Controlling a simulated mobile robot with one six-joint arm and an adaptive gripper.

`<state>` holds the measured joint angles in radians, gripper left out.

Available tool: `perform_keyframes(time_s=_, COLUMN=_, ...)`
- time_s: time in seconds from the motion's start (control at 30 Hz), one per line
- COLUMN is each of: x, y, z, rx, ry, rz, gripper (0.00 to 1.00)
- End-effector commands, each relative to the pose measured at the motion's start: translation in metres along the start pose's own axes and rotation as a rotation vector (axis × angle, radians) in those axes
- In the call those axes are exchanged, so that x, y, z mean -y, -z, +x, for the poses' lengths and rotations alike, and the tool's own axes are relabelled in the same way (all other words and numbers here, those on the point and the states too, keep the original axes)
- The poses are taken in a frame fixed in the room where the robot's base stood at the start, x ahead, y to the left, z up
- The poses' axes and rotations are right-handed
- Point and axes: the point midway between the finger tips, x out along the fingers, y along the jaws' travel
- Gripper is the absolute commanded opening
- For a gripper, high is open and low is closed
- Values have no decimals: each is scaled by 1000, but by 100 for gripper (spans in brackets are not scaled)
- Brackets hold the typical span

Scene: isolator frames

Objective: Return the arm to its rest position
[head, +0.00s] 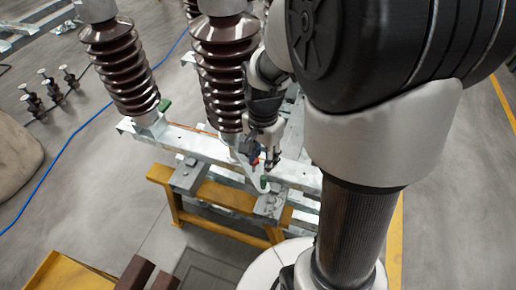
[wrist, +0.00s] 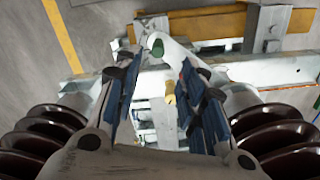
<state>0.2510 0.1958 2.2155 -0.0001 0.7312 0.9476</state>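My gripper (head: 262,157) hangs pointing down beside the middle brown insulator column, above the galvanised frame, in the head view. My arm crosses the right half of that view. In the wrist view my gripper (wrist: 160,70) shows its two blue-padded fingers apart, with nothing held between the pads. A pale lever with a green end (wrist: 157,47) lies just beyond the fingertips. A small yellow piece (wrist: 169,93) appears in the gap, further away than the pads. I cannot tell whether any finger touches the lever.
Brown ribbed insulators (head: 122,68) stand on the galvanised beam (head: 205,148), close to my gripper. A yellow trestle (head: 215,192) supports the beam. A blue cable (head: 75,138) runs over the floor at left. Small insulators (head: 50,88) stand there. Open floor lies at far right.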

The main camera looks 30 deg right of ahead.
Motion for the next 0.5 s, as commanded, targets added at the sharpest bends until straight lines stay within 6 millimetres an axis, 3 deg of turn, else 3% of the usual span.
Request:
perform_keyframes(time_s=0.27, x=0, y=-2, z=-3, rx=-4, ry=5, rz=-15, gripper=38)
perform_keyframes(time_s=0.37, x=-1, y=-9, z=-20, rx=-22, ry=29, rz=-85, gripper=38)
perform_keyframes(time_s=0.5, x=-10, y=-33, z=-60, rx=-74, ry=87, rz=-295, gripper=38)
